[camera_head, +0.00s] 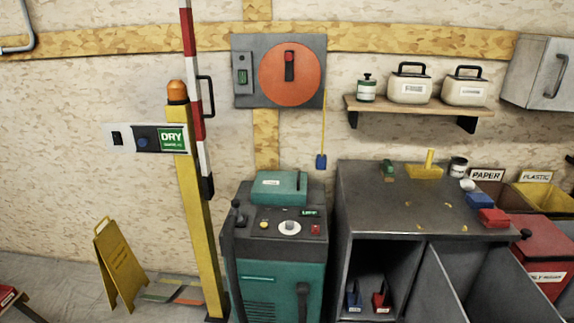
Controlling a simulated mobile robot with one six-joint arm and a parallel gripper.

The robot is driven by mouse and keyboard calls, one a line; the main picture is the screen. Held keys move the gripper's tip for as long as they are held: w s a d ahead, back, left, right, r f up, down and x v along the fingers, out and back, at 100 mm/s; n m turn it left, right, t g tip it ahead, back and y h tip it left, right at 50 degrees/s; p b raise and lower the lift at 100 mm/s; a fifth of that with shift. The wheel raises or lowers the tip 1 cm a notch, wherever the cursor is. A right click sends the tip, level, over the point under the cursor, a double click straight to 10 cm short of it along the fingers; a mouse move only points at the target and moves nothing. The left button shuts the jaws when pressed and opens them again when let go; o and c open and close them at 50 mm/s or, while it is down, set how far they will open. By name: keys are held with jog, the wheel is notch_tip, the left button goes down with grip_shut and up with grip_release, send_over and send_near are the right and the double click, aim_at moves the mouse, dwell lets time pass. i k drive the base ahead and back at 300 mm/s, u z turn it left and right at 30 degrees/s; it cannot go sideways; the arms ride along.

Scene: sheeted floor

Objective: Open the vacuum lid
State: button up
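A teal and dark grey machine (267,290) stands on the floor in the middle; it may be the vacuum, but its label is too small to read surely. A teal box-shaped cover (279,187) with a pale label sits at the back of its top and looks closed. In front of it is a control panel (277,225) with a white knob, a yellow button and a red button. A black lever (238,213) stands at its left edge. A dark handle (303,300) is on its teal front. My gripper is not in view.
A yellow post (194,220) with a striped red-white bar stands close left of the machine. A yellow floor sign (120,265) is further left. A grey metal bench (420,200) with small items stands close right. An orange disc switch panel (290,75) hangs on the wall above.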

aim_at(281, 188)
jog(key=u, duration=0.65)
jog(key=i, duration=0.9)
jog(key=u, duration=0.5)
